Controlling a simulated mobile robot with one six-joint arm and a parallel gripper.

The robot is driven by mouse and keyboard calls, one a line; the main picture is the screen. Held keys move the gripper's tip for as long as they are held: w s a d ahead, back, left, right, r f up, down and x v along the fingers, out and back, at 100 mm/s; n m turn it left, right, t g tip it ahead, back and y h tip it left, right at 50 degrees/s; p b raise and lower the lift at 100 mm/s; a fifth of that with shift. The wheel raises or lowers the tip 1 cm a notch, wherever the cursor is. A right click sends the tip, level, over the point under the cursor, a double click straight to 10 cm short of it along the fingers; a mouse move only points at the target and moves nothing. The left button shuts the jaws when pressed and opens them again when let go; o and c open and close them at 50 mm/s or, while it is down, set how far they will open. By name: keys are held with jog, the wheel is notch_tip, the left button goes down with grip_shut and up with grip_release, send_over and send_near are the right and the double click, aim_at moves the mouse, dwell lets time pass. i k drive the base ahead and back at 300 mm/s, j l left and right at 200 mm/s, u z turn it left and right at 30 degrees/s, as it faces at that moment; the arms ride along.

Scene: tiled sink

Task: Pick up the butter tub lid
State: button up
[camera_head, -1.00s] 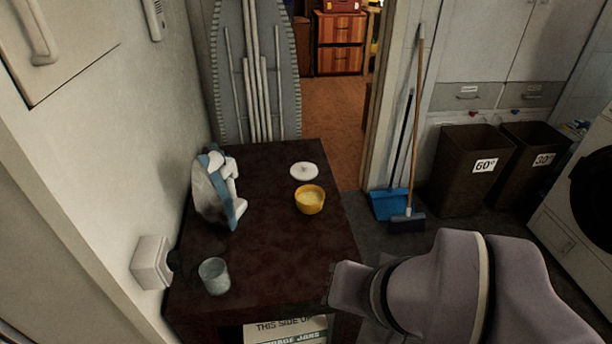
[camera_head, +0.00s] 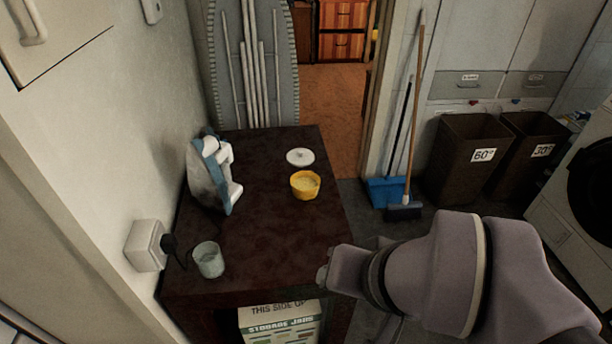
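The butter tub lid (camera_head: 300,157) is a white round disc with a small knob. It lies flat on the dark table (camera_head: 262,240), near its far right side. The yellow butter tub (camera_head: 305,185) stands open just in front of the lid, with pale yellow contents showing. My arm reaches in from the lower right. Its end, my gripper (camera_head: 326,272), is at the table's front right edge, well short of the tub and lid. The fingers are too small and turned away to show whether they are open or shut.
A blue and white iron (camera_head: 214,172) stands at the table's left, by the wall. A glass (camera_head: 208,260) stands near the front left, beside a wall socket box (camera_head: 147,245). A box (camera_head: 280,322) sits below the tabletop. The table's middle is clear.

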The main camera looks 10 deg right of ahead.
aim_at(300, 157)
jog(key=i+l+u, duration=0.2)
jog(key=l+u, duration=0.15)
jog(key=l, duration=0.95)
jog(key=l+u, duration=0.3)
jog(key=l, duration=1.05)
jog(key=i+l+u, duration=0.2)
jog(key=i, duration=0.3)
jog(key=i+l+u, duration=0.15)
jog(key=i, duration=0.35)
jog(key=i+l+u, duration=0.2)
jog(key=i, duration=0.25)
